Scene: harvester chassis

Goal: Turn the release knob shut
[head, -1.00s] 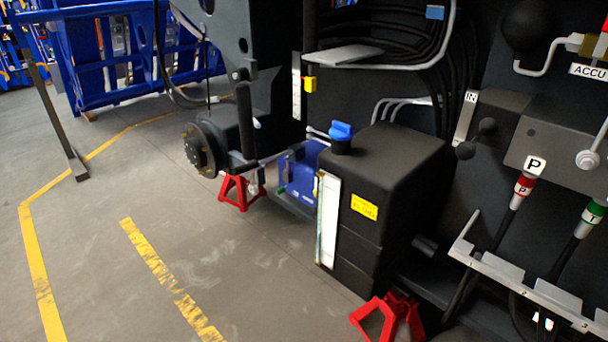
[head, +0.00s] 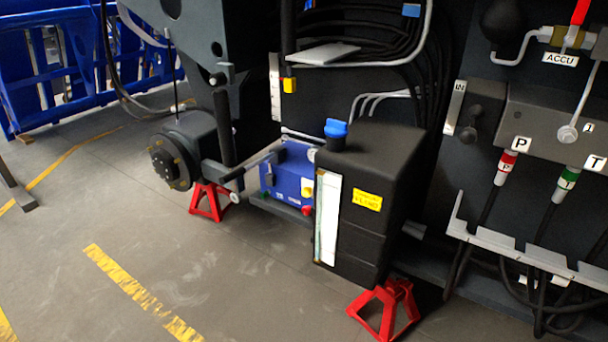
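No label marks a release knob in the head view, and I cannot tell for sure which part it is. A blue hand-pump unit (head: 286,178) sits low beside the black tank (head: 372,190). On its front are a small red knob (head: 307,210), a yellow part (head: 307,191) and a small green part (head: 265,196). I cannot tell whether any of them is turned open or shut. A black ball-ended part (head: 468,134) stands by the "IN" label. Neither of my grippers is in view.
Red stands (head: 209,202) (head: 385,308) are on the floor under the chassis and in front of the tank. A wheel hub (head: 172,161) juts out left. A valve block (head: 545,130) with P and T hoses is at right. The floor at front left is clear.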

